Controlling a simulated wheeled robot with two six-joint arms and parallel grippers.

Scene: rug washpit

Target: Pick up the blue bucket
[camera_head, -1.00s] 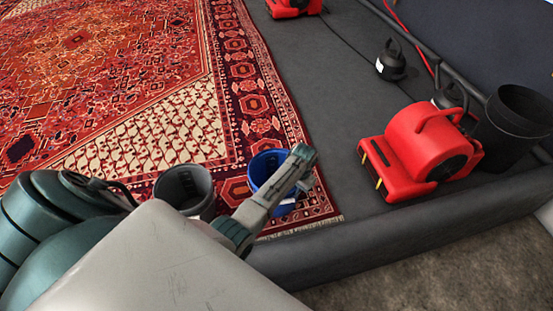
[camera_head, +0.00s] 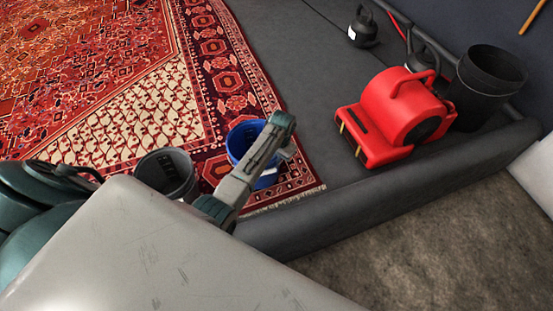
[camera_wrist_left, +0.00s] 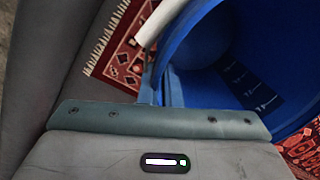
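The blue bucket (camera_head: 238,140) stands upright on the fringed corner of the red rug, partly covered by my left gripper. My left gripper (camera_head: 283,121) reaches over the bucket from the lower left and looks like one narrow bar. In the left wrist view the bucket's open inside (camera_wrist_left: 235,50) fills the right, and the fingers (camera_wrist_left: 160,90) are close together at its near wall, apparently shut on it. A pale bar, perhaps the handle grip, lies outside the wall. My right gripper is not in view.
A dark grey bucket (camera_head: 167,173) stands left of the blue one. A red blower (camera_head: 400,112), a black bin (camera_head: 487,85) and a small black sprayer (camera_head: 363,28) stand to the right. A padded grey pit edge (camera_head: 370,212) runs along the front.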

